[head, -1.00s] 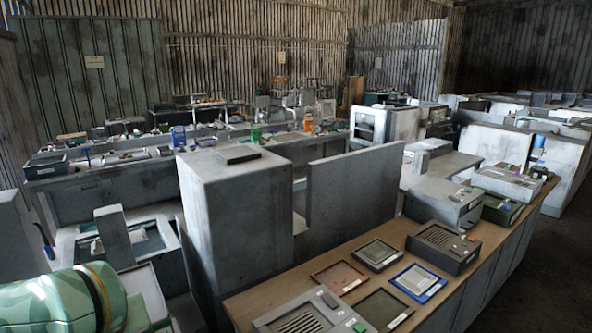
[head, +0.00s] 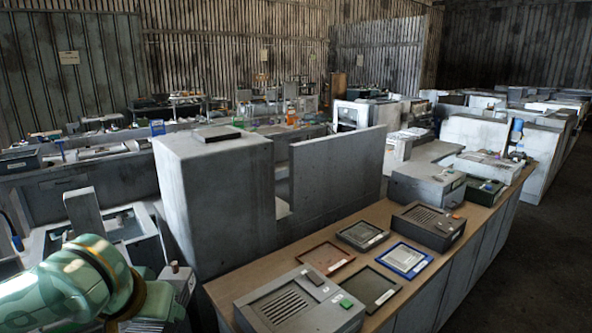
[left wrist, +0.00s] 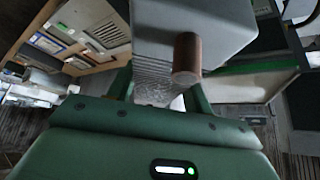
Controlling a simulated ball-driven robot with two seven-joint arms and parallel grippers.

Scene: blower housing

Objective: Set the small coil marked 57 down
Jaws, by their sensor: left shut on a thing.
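My left gripper (left wrist: 160,92) is shut on a pale grey piece (left wrist: 180,20) with a ridged face and a short brown cylinder (left wrist: 187,55) sticking out. I take this to be the small coil, but no mark 57 can be read. In the head view the grey piece (head: 182,285) shows at the lower left, its brown end upward, at the end of my green left arm. It appears held in front of the tall grey cabinet, left of the wooden bench top. The fingers are largely hidden in the head view. My right gripper is not in view.
The wooden bench (head: 222,291) holds a red-brown tray (head: 325,259), a dark tray (head: 362,235), a blue-framed tray (head: 404,258) and an olive-framed tray (head: 372,286). A vented grey unit (head: 335,312) stands at its near end. The tall grey cabinet (head: 215,200) and upright panel (head: 337,175) stand behind.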

